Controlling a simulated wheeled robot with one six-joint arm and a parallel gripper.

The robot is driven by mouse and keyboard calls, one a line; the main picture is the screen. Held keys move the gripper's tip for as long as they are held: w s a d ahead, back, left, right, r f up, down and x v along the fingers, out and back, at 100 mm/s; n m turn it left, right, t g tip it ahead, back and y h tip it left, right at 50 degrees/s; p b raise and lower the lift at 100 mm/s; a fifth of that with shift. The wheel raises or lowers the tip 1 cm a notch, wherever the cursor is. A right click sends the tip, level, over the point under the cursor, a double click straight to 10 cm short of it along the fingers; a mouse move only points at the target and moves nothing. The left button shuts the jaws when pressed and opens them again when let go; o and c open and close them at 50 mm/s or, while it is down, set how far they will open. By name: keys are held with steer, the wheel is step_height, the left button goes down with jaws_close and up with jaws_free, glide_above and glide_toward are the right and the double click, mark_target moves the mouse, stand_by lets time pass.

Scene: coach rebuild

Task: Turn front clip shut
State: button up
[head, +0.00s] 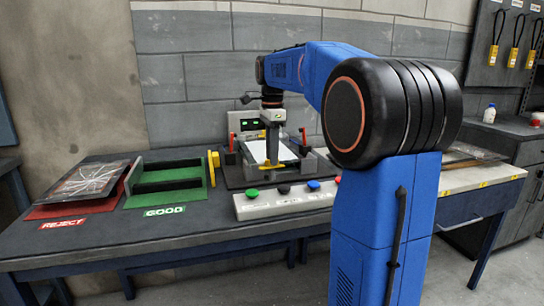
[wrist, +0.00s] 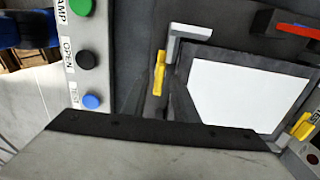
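The front clip (wrist: 159,72) is a yellow lever beside a grey L-shaped bar (wrist: 185,42), at the button-panel side of the test fixture. A white flat panel (wrist: 245,90) lies in the fixture, and it also shows in the head view (head: 258,152). My gripper (wrist: 156,80) points down over the fixture. Its two dark fingers look apart, with the yellow lever between them; contact cannot be made out. In the head view my gripper (head: 271,150) is small above the fixture, and its fingertips are hard to separate from the yellow parts.
A second yellow clip (wrist: 302,126) and a red lever (wrist: 298,28) sit around the panel. The button strip (head: 285,200) runs along the fixture's front. A green GOOD tray (head: 168,185) and a red REJECT tray (head: 75,208) holding a cracked plate stand left.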

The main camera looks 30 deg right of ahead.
steer(key=shift+f, duration=0.45)
jaws_close()
